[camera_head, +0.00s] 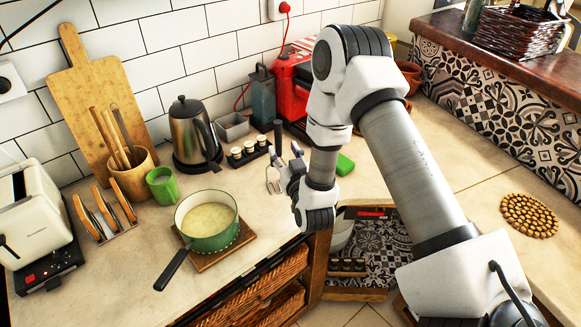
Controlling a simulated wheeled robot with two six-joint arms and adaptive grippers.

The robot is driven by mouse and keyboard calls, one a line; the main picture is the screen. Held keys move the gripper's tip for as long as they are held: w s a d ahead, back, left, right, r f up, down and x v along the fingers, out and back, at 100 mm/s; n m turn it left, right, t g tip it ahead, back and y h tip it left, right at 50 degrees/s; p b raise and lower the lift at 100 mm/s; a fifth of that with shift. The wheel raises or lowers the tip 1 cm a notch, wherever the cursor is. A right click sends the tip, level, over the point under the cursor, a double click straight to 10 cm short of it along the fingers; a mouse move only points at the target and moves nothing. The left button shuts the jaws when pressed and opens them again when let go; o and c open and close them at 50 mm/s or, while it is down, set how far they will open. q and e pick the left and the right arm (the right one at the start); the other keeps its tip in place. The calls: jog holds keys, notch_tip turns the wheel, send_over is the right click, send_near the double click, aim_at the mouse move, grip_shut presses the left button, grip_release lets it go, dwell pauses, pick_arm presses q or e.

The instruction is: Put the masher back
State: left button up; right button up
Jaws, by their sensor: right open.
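The masher (277,140) shows just left of my right gripper, its black handle upright and its looped metal head (273,182) low down. My right gripper (291,172) is open over the counter, right of the green pot. Its fingers are close to the masher and partly overlap it in the picture; I cannot tell whether they touch. My left gripper is out of view.
A green pot (209,236) with pale contents sits on a wooden board, its black handle pointing front left. A utensil holder (133,178), green mug (162,184), kettle (191,135), spice jars (248,152) and red machine (289,88) stand behind. An open lower shelf (375,240) is below my arm.

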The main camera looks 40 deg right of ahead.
jog(key=b+v, duration=0.1)
jog(key=v, duration=0.6)
jog(key=shift+s+b, duration=0.2)
jog(key=shift+b, duration=0.1)
jog(key=shift+r, duration=0.1)
